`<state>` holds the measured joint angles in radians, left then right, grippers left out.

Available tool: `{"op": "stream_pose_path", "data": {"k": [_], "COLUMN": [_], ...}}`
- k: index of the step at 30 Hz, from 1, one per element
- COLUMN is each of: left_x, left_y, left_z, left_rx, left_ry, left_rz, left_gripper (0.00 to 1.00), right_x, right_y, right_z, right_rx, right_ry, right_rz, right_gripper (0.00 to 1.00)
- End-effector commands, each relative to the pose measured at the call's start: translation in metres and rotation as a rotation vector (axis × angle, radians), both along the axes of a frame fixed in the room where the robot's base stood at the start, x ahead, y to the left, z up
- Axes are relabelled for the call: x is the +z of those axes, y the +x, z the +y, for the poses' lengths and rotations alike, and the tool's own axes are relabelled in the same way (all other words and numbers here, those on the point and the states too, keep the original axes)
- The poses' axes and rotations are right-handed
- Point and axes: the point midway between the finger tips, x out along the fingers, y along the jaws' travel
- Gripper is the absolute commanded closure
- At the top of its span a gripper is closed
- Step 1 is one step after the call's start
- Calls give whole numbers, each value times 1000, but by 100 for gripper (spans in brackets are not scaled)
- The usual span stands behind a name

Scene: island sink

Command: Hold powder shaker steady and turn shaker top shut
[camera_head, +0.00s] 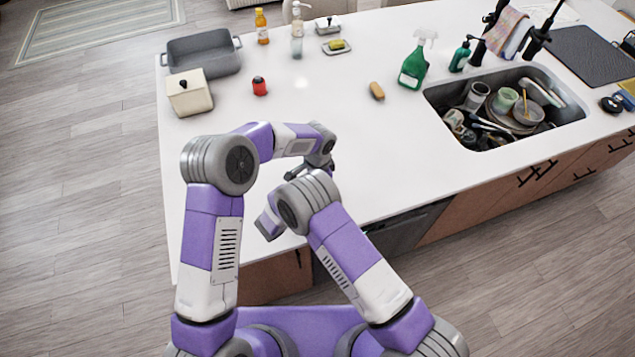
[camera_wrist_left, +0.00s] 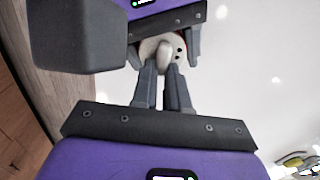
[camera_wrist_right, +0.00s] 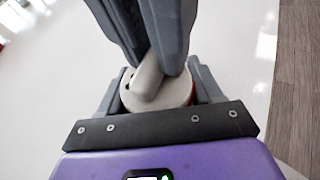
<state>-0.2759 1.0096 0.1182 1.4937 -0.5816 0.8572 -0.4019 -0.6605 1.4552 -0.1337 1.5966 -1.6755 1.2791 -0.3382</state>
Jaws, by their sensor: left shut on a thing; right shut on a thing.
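The powder shaker stands between my two grippers. Its pale round top (camera_wrist_left: 149,51) with small dark holes shows in the left wrist view. A raised pale knob (camera_wrist_right: 147,84) crosses the top in the right wrist view. My left gripper (camera_wrist_left: 165,65) is shut on this knob from above. My right gripper (camera_wrist_right: 158,88) is shut around the shaker's body, one finger on each side, below the top. A reddish sliver of the body shows at the top's edge; most of the body is hidden. In the head view my arms hide the shaker.
A white counter surrounds the arms. A grey tray (camera_head: 205,57), cream canister (camera_head: 189,94), red container (camera_head: 260,86), brown brush-like item (camera_head: 377,91) and green spray bottle (camera_head: 413,68) stand farther back. A filled sink (camera_head: 470,142) is at right. The counter's middle is clear.

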Motion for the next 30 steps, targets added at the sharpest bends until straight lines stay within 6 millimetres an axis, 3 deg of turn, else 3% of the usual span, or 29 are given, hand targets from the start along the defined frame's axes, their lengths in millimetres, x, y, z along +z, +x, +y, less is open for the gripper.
{"op": "stream_pose_path", "data": {"k": [13, 14, 16, 25, 30], "left_x": [1, 1, 1, 2, 21], "left_y": [0, 0, 0, 0, 1], "left_z": [0, 0, 0, 0, -1], "left_rx": [-12, -12, -12, -11, -11], "left_ry": [0, 0, 0, 0, -1], "left_rz": [0, 0, 0, -1, -5], "left_gripper": [100, 84, 74, 74, 74], "right_x": [-1, -1, -1, 0, 0], "right_y": [0, 0, 0, 0, 0], "right_z": [0, 0, 0, 0, 0], "right_rx": [0, 0, 0, 0, 0], "right_ry": [0, 0, 0, 0, 0], "right_rz": [1, 1, 1, 1, 1], "right_gripper": [71, 71, 71, 71, 71]}}
